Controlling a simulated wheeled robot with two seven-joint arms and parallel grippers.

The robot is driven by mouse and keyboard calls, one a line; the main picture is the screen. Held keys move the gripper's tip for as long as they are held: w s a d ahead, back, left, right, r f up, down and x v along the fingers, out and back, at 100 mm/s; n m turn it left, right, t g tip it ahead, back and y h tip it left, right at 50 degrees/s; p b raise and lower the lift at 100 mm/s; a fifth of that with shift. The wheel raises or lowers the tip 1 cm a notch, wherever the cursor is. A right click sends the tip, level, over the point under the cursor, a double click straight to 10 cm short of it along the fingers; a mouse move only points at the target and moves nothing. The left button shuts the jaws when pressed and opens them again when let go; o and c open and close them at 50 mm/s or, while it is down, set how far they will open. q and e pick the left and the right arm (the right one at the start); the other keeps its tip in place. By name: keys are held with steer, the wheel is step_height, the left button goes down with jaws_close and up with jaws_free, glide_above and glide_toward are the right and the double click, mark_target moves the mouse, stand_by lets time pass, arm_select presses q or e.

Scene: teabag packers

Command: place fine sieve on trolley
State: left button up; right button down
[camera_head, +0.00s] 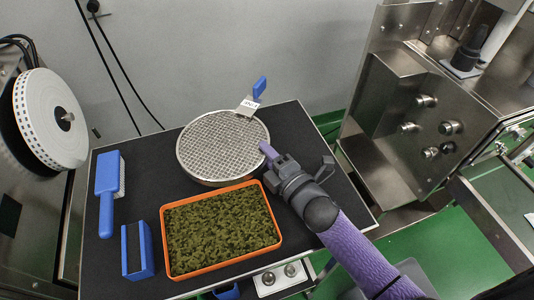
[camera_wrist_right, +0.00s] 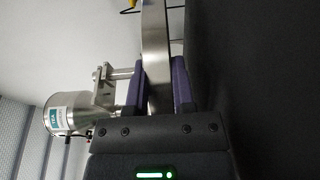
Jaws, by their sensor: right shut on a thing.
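The fine sieve (camera_head: 222,145) is a round metal mesh disc with a steel rim and a blue handle (camera_head: 260,87) with a small label at its back right. It is over the back part of the trolley's black top (camera_head: 135,165); I cannot tell if it touches the surface. My right gripper (camera_head: 267,153) is shut on the sieve's rim at its right front side. In the right wrist view, the purple fingers (camera_wrist_right: 160,88) pinch the steel rim (camera_wrist_right: 155,45) between them. My left gripper is not in view.
An orange tray (camera_head: 167,238) of green tea leaves lies in front of the sieve. A blue brush (camera_head: 108,185) and a blue box-shaped tool (camera_head: 137,250) lie at the left. A white reel (camera_head: 50,118) stands left and a steel machine (camera_head: 430,110) right.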

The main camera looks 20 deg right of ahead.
steer(key=shift+f, duration=0.25)
steer(key=c, duration=0.9)
jaws_free()
steer(key=shift+f, duration=0.1)
steer(key=o, duration=0.4)
steer(key=shift+o, duration=0.2)
steer(key=shift+r, duration=0.2)
steer(key=shift+r+p, duration=0.35)
steer(key=shift+r, duration=0.1)
steer(key=v, duration=0.3)
steer(key=shift+s+d+f+p, duration=0.15)
steer(key=shift+s+p, duration=0.1)
steer(key=shift+p, duration=0.05)
steer(key=p+v, duration=0.1)
steer(key=v, duration=0.7)
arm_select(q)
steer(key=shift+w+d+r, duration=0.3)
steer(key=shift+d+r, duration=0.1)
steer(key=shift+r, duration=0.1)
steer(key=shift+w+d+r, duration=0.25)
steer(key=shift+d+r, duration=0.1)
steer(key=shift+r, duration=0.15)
arm_select(e)
steer(key=shift+s, duration=0.2)
